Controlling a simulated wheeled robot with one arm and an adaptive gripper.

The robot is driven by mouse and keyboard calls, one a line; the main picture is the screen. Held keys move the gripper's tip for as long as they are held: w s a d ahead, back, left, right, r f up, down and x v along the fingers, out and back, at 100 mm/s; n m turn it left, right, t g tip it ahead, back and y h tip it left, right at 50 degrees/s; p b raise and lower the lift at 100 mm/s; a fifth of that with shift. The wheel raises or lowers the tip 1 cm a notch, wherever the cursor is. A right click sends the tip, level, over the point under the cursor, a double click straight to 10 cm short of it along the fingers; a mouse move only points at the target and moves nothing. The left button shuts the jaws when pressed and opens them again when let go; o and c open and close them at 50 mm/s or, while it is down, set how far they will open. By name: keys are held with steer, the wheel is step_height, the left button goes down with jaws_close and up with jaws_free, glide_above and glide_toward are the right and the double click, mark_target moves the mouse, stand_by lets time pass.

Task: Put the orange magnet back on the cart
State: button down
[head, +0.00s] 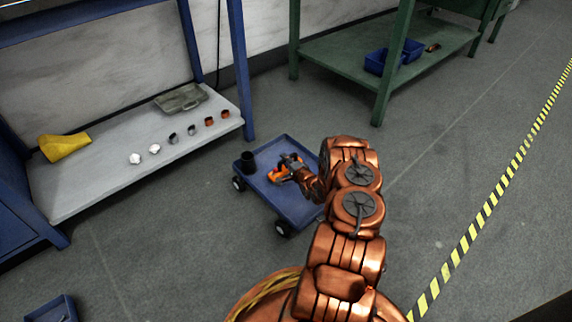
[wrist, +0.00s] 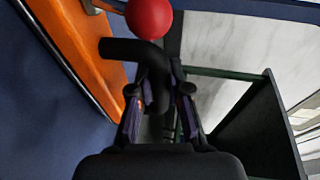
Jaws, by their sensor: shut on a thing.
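The orange magnet (head: 279,173) is over the bed of the small blue cart (head: 296,209) in the head view. In the wrist view the magnet's orange body (wrist: 88,45) is at upper left, beside a blue surface. A black bent handle (wrist: 130,49) and a red ball knob (wrist: 149,17) show near it. My gripper (head: 297,170) is at the magnet. In the wrist view my gripper (wrist: 160,105) is shut on the magnet's black handle, its fingers on either side. I cannot tell whether the magnet touches the cart bed.
A black cup (head: 248,162) stands at the cart's left corner. A blue-framed bench (head: 100,187) at left holds a yellow piece, a grey case and several small cylinders. A green table (head: 335,49) with blue bins stands behind. The floor right of the cart is clear.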

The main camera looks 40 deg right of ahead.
steer(key=shift+f, duration=0.55)
steer(key=shift+r, duration=0.1)
steer(key=c, duration=1.1)
jaws_free()
steer(key=shift+f, duration=0.2)
steer(key=shift+r, duration=0.1)
